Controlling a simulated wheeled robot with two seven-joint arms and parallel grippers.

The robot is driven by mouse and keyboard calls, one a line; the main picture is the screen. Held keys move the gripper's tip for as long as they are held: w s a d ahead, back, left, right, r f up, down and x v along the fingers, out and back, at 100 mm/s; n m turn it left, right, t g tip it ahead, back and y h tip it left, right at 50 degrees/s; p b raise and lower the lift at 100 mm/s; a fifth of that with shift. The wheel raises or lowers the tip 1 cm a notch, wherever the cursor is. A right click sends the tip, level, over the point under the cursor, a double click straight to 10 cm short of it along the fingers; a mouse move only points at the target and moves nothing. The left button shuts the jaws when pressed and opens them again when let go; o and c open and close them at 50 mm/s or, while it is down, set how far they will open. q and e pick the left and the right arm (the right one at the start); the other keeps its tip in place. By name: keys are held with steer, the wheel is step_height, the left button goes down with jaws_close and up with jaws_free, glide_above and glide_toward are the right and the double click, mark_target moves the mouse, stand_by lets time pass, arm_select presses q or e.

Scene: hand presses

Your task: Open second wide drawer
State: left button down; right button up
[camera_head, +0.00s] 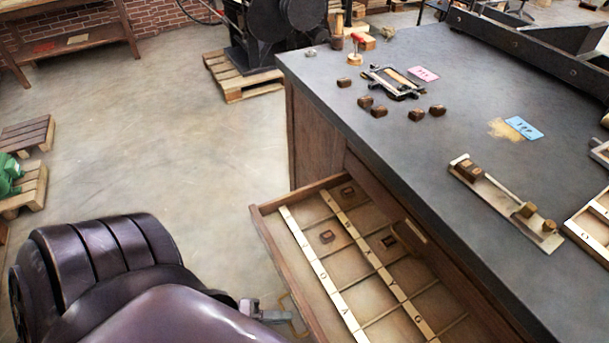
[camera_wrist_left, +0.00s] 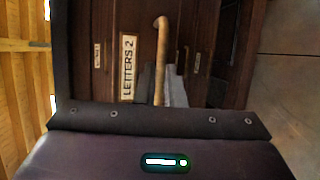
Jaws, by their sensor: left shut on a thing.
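A wide wooden drawer (camera_head: 258,224) stands pulled out from the cabinet under the dark worktop in the head view. It is divided into compartments with lettered strips, and a few small blocks lie inside. In the left wrist view a drawer front carries the label LETTERS 2 (camera_wrist_left: 129,67) and a long brass handle (camera_wrist_left: 162,50). My left gripper (camera_head: 280,314) is at the outer front of the drawer. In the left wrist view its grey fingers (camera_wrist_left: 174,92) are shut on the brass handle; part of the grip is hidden. My right gripper is not in view.
The dark worktop (camera_head: 440,120) holds several small wooden blocks, cards, a small metal frame and a composing tray (camera_head: 505,205). Open concrete floor (camera_head: 190,140) lies left of the drawer. A press on a pallet (camera_head: 240,80) stands behind.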

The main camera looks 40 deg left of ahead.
arm_select(q)
steer(key=shift+s+a, duration=0.25)
steer(key=shift+s, duration=0.55)
steer(key=shift+s+a, duration=0.3)
steer(key=shift+s, duration=0.5)
steer(key=shift+s+a, duration=0.25)
steer(key=shift+s, duration=0.55)
steer(key=c, duration=1.5)
jaws_free()
steer(key=shift+b+v, duration=0.5)
steer(key=shift+v, duration=3.4)
